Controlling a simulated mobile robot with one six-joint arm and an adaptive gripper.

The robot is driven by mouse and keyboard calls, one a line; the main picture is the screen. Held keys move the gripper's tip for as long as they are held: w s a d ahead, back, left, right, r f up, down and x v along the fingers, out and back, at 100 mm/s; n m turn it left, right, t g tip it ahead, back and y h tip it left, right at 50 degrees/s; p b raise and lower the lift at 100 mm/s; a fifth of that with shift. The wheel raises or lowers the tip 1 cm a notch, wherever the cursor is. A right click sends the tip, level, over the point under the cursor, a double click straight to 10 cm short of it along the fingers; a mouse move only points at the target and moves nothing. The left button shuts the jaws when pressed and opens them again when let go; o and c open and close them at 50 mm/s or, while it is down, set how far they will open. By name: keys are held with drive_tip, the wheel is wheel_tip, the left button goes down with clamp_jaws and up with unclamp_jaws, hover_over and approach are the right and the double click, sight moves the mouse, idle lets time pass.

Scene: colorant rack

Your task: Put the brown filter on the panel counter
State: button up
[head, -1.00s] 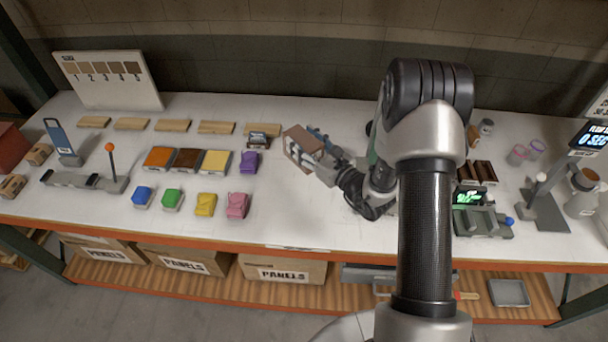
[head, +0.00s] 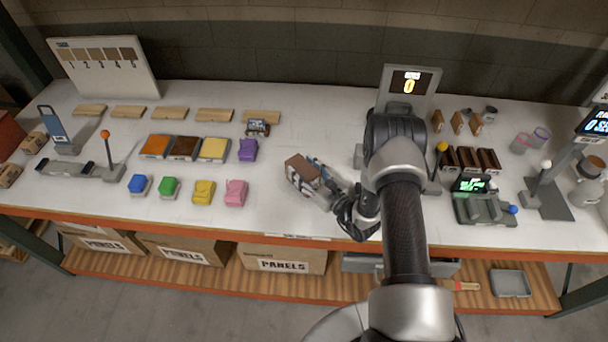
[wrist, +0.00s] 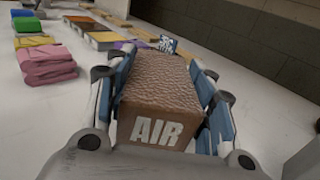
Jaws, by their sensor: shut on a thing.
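The brown filter, a ribbed brown-topped block marked AIR, is held in my gripper (head: 318,172). In the head view the filter (head: 301,167) is over the middle of the bench, close to its surface; I cannot tell if it touches. In the wrist view the filter (wrist: 160,85) sits between both blue-padded fingers, its AIR face toward me. Which device is the panel counter is not certain. A small dark display unit (head: 257,127) stands left of the filter.
Orange, brown and yellow blocks (head: 213,149) lie left, with a purple piece (head: 248,150) beside them. Blue, green, yellow and pink pieces (head: 236,192) sit in front. A lever device with green display (head: 471,184) is right. Clear bench surrounds the filter's left and front.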

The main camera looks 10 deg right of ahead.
drive_tip(key=shift+f, duration=0.95)
drive_tip(key=o, duration=0.6)
drive_tip(key=shift+f, duration=0.1)
drive_tip(key=o, duration=0.4)
drive_tip(key=shift+o, duration=0.2)
